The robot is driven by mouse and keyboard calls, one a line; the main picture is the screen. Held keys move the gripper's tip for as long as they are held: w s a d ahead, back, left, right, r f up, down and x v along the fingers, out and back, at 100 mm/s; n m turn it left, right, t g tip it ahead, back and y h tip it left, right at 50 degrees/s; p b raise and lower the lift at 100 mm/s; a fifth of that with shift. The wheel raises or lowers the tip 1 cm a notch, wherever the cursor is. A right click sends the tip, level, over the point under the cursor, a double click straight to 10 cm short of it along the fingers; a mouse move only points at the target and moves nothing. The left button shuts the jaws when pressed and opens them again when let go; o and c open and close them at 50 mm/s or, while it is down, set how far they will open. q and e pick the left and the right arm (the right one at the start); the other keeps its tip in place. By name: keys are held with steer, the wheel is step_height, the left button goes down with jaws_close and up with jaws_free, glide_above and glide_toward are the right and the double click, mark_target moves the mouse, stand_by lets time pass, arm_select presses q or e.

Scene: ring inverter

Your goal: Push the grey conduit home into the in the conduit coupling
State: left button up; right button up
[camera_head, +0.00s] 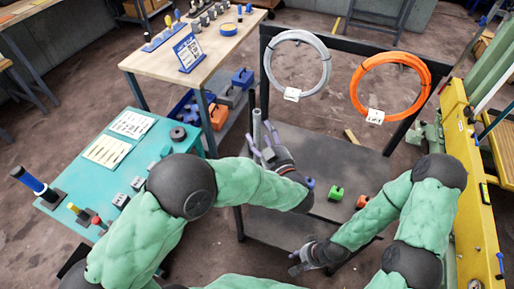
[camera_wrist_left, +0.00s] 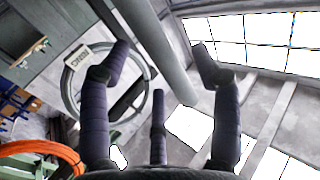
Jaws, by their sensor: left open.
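The grey conduit (camera_head: 257,120) is a short upright grey tube at the left end of the dark workbench in the head view. In the left wrist view the conduit (camera_wrist_left: 156,45) is a large grey tube running between the spread fingertips. My left gripper (camera_head: 262,139) is open beside the conduit; its fingers also show in the left wrist view (camera_wrist_left: 160,52). I cannot tell whether they touch it. I cannot make out the conduit coupling.
A grey coil (camera_head: 297,63) and an orange coil (camera_head: 391,86) hang on the rack behind the dark bench (camera_head: 310,150). Green (camera_head: 336,193) and orange (camera_head: 362,201) blocks lie on the bench. A teal table (camera_head: 85,180) stands left, a wooden table (camera_head: 150,64) behind.

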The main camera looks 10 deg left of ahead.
mark_target(259, 130)
arm_select(q)
steer(key=x, duration=0.3)
steer(key=shift+w+f+b, duration=0.1)
steer(key=shift+b, duration=0.3)
jaws_close()
